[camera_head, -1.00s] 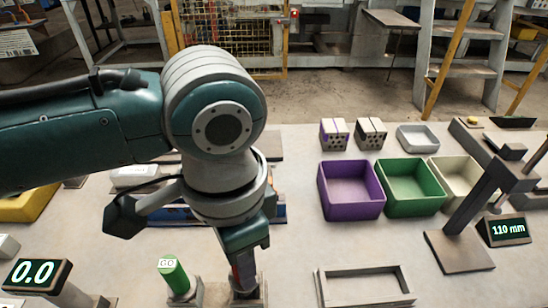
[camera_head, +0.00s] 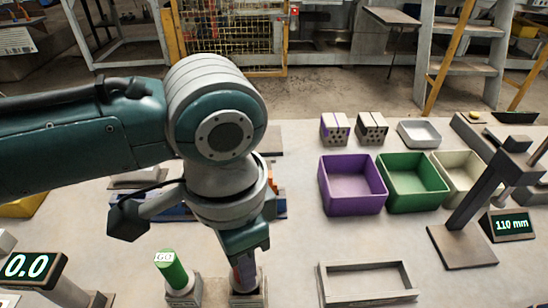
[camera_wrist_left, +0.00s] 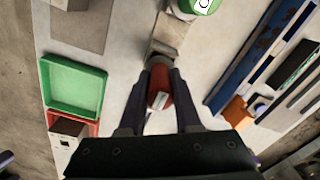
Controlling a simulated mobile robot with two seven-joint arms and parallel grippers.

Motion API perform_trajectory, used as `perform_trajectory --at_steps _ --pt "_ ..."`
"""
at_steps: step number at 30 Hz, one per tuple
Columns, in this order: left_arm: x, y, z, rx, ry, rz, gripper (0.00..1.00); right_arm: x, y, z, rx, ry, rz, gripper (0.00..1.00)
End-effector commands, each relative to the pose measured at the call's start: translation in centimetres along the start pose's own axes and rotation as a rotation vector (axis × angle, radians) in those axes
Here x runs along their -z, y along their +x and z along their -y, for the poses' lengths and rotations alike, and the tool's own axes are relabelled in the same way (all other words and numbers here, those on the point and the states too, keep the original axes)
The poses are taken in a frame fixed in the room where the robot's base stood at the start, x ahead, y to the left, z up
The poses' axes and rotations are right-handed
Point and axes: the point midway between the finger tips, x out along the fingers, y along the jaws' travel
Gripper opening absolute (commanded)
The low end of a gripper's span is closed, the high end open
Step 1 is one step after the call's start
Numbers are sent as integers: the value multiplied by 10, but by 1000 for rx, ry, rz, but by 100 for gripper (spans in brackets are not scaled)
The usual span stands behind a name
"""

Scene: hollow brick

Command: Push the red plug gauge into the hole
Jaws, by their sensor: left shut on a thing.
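My left gripper (camera_head: 243,272) points down at the front of the table, shut on the red plug gauge. In the left wrist view the gauge (camera_wrist_left: 159,84) shows between the two fingers, with a pale label on its end. In the head view the gauge is mostly hidden by the fingers. Directly below it is a small grey block (camera_head: 247,297). I cannot tell whether the gauge still sits in that block. Two hollow bricks (camera_head: 335,128) (camera_head: 371,128) with several dark holes stand at the back. My right gripper is not in view.
A green GO gauge (camera_head: 174,273) stands close left of the gripper. Purple (camera_head: 352,199) and green (camera_head: 413,196) bins stand right of centre. An empty frame tray (camera_head: 367,293) lies at the front right, beside a dark stand (camera_head: 462,250). Bare table lies between gripper and tray.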

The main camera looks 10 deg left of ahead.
Motion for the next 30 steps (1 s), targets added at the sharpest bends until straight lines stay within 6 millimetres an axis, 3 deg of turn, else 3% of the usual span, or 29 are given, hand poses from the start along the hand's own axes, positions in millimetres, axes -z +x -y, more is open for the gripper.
perform_trajectory --at_steps 21,22,30 --pt "0 8 0 0 1 -1 0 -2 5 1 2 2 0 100" --pt "0 8 0 0 0 -1 35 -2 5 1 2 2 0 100" --pt "0 8 0 0 0 -1 65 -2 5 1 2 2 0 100"
